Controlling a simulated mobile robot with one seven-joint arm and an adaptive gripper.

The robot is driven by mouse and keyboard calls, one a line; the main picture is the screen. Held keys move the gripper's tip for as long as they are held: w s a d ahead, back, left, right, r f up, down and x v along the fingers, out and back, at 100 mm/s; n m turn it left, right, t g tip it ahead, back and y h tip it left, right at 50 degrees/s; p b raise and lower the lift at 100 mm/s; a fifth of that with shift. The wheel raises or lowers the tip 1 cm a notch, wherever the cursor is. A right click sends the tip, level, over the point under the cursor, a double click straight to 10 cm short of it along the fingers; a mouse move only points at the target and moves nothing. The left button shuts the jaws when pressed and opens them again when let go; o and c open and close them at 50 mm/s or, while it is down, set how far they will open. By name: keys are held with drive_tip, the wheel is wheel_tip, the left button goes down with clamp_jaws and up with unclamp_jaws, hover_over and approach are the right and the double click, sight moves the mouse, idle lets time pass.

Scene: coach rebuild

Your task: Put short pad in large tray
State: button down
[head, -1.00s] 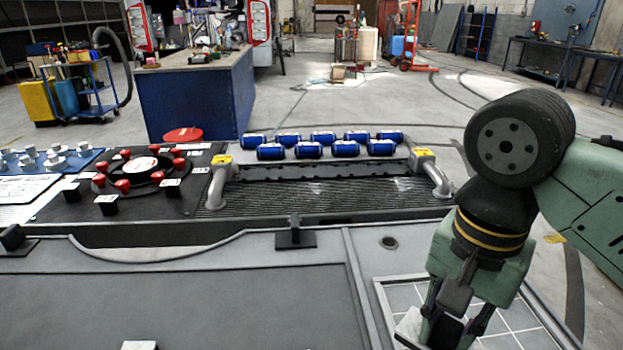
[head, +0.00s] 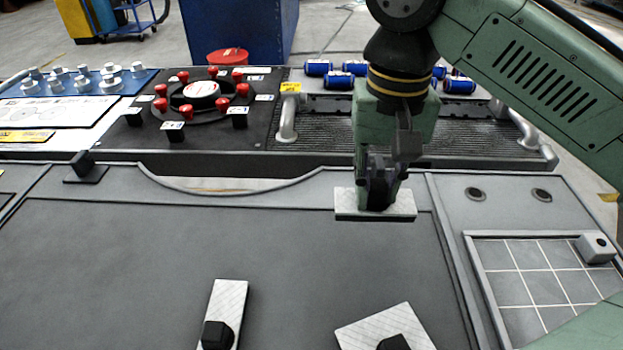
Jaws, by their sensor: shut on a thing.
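My gripper (head: 378,203) is shut on a light grey rectangular pad (head: 347,203), gripping it near its middle. The fingers hide any knob on it. The pad is about level, above the far edge of a large dark recessed tray area (head: 150,255). A narrow light pad (head: 230,297) with a black knob lies in that area, lengthwise toward me. A wider light pad (head: 365,328) with a black knob lies at the bottom edge, partly cut off. I cannot tell by length alone which pad is the short one.
A smaller tray with a grid floor (head: 530,275) is at the right, with a grey block (head: 596,248) at its far corner. A ribbed deck with blue cans (head: 458,86) and a panel of red knobs (head: 200,92) stand behind. The middle of the dark area is clear.

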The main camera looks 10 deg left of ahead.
wheel_tip(320, 180, down, 10)
drive_tip(key=shift+p, duration=0.3)
drive_tip(key=shift+f, duration=0.1)
drive_tip(key=c, duration=1.4)
unclamp_jaws()
drive_tip(key=shift+o, duration=0.2)
wheel_tip(320, 180, up, 12)
drive_tip(key=shift+r+b, duration=0.15)
drive_tip(key=shift+b, duration=0.3)
